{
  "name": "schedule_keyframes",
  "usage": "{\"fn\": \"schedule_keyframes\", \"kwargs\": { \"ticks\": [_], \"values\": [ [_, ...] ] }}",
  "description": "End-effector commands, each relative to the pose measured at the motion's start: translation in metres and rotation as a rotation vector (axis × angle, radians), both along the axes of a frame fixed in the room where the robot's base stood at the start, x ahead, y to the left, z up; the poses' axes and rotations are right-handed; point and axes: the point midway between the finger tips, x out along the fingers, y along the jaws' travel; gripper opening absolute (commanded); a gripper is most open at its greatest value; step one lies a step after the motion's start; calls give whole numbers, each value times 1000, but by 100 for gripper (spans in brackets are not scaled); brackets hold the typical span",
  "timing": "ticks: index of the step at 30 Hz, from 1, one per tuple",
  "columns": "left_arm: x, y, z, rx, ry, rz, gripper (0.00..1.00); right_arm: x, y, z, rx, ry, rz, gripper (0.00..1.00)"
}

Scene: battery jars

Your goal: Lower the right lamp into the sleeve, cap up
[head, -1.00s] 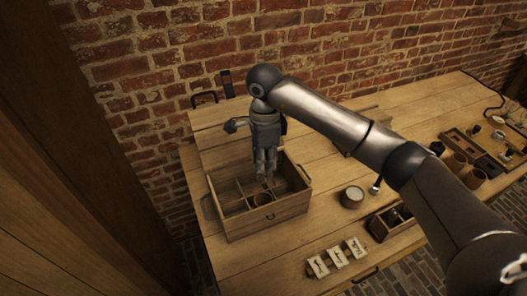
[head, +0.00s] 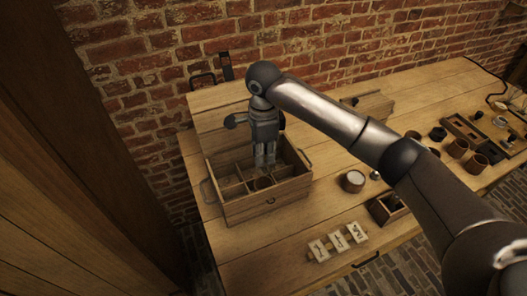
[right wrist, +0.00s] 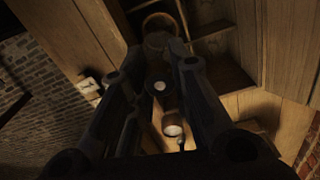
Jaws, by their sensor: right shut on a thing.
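My right gripper (head: 264,163) points down over the open wooden box (head: 268,213) in the head view. In the right wrist view its fingers (right wrist: 157,55) are shut on a dark, round thing with a pale spot, seemingly the lamp (right wrist: 159,86); the lamp is mostly hidden in the head view. A brown round sleeve (head: 262,183) stands in a compartment of the box, just below the fingertips. The sleeve also shows beyond the fingertips in the right wrist view (right wrist: 158,22). I cannot tell whether the lamp touches it. My left gripper is not in view.
The box has thin dividers and side handles. A round pot with a pale top (head: 353,180) stands to its right. A small dark-lined box (head: 388,208) and white cards (head: 337,242) lie nearer the front. Several brown cups (head: 457,148) stand at the right. A brick wall closes the back.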

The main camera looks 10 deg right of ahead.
Motion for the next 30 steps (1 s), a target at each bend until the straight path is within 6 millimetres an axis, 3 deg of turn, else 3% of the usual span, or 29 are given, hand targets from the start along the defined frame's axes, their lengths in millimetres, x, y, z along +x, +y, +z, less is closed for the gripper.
{"fn": "schedule_keyframes", "kwargs": {
  "ticks": [8, 30],
  "values": [
    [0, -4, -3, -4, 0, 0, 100, 0, 0, -4, 0, 0, 0, 0],
    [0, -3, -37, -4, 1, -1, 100, 0, 0, -41, -1, 0, 0, 0]
  ]
}}
